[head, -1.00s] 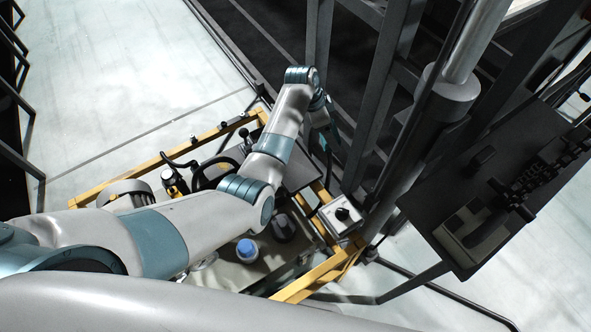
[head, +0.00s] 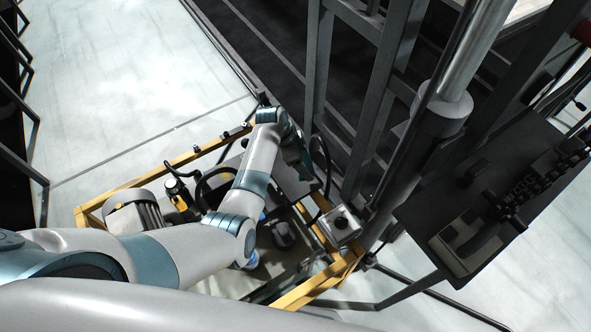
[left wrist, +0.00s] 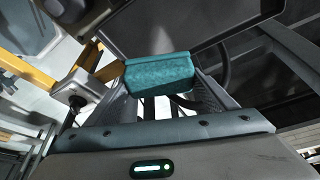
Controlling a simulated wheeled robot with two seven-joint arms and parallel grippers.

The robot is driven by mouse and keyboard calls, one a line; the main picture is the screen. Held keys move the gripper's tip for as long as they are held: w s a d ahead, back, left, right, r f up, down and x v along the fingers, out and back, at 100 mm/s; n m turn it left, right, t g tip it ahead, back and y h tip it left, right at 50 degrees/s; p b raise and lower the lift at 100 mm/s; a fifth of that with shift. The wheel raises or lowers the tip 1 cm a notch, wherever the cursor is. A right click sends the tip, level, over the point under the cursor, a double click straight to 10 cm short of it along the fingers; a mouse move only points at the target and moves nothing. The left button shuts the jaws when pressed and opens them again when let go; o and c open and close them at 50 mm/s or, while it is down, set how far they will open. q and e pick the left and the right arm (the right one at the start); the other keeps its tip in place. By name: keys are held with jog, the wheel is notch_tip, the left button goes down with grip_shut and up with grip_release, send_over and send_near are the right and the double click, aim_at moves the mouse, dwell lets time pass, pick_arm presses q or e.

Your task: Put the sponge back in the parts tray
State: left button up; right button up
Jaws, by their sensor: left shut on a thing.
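A teal sponge (left wrist: 160,74) sits between the fingers of my left gripper (left wrist: 165,92) in the left wrist view. The gripper is shut on it. In the head view my left gripper (head: 301,160) is at the end of the arm, over the far right part of the yellow-framed unit; the sponge cannot be made out there. A dark flat panel or tray (left wrist: 190,25) lies just beyond the sponge in the wrist view. I cannot tell whether it is the parts tray, or whether the sponge touches it. My right gripper is not in view.
A yellow frame (head: 305,290) surrounds a motor (head: 133,217), hoses and knobs. A switch box (head: 341,223) stands at its right corner. Dark upright posts (head: 385,85) and a metal column rise close to the gripper. A dark panel (head: 425,215) with black parts is at right.

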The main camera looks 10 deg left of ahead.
pick_arm(q)
jog(key=shift+s+a+f, duration=0.85)
jog(key=shift+a+f, duration=0.05)
jog(key=shift+a, duration=0.25)
jog(key=shift+f+p, duration=0.4)
jog(key=shift+f, duration=1.6)
jog(key=o, duration=0.7)
jog(key=shift+c, duration=0.2)
jog(key=v, duration=1.2)
jog(key=shift+r, duration=0.1)
